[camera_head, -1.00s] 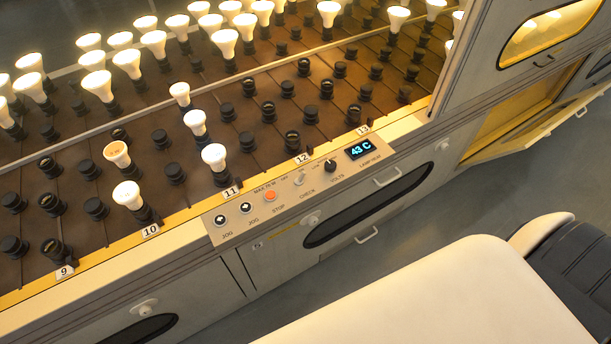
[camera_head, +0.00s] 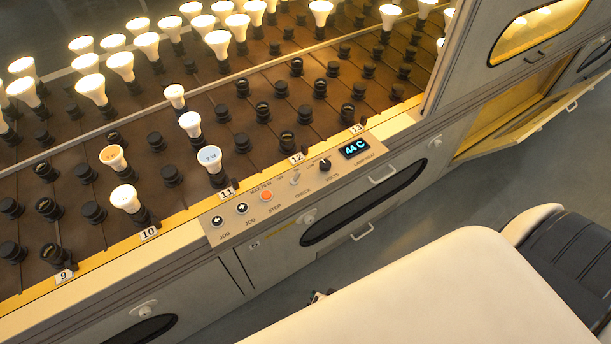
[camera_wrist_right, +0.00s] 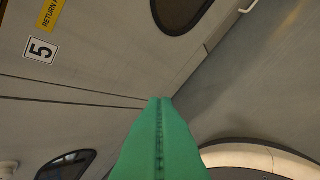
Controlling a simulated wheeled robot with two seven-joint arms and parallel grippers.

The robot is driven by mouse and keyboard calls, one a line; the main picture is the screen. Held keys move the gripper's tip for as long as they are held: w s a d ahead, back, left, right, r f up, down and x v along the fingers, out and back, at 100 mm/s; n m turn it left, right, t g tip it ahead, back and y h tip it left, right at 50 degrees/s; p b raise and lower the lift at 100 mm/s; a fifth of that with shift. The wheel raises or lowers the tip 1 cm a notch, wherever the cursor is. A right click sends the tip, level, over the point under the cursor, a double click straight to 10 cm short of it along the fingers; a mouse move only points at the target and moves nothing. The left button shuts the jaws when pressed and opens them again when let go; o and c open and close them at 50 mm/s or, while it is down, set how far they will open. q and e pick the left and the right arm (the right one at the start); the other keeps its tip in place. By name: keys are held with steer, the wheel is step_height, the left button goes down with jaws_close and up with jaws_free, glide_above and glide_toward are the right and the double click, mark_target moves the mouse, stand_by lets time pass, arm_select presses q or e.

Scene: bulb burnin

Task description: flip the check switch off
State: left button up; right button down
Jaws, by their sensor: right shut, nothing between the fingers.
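The check switch (camera_head: 295,178) is a small pale lever on the control panel (camera_head: 228,234), above the CHECK label, between the orange stop button (camera_head: 267,196) and the black volts knob (camera_head: 325,165). It is too small to tell which way it is thrown. My right gripper shows in the right wrist view as green fingers (camera_wrist_right: 160,101) pressed together with nothing between them, pointing along the grey machine front and floor. The switch is not in that view. My left gripper is not in view.
Rows of sockets and lit bulbs (camera_head: 92,88) fill the rack behind the panel. The display (camera_head: 355,149) reads 44 C. A yellow-lined door (camera_head: 530,115) hangs open at the right. A small dark piece (camera_head: 319,297) shows at my body's edge.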

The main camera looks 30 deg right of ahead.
steer(key=w+d+r+m+t+h, duration=0.1)
steer(key=w+r+m+t, duration=0.3)
steer(key=w+r+m, duration=0.6)
steer(key=m+t+h+p, duration=0.1)
steer(key=m+t+h, duration=0.3)
steer(key=m, duration=0.3)
glide_toward(307, 184)
step_height(307, 184, up, 2)
steer(key=shift+w+r, duration=0.1)
steer(key=shift+r, duration=0.1)
steer(key=shift+g, duration=0.3)
steer(key=p+x, duration=0.1)
steer(key=x, duration=0.9)
steer(key=shift+a, duration=0.1)
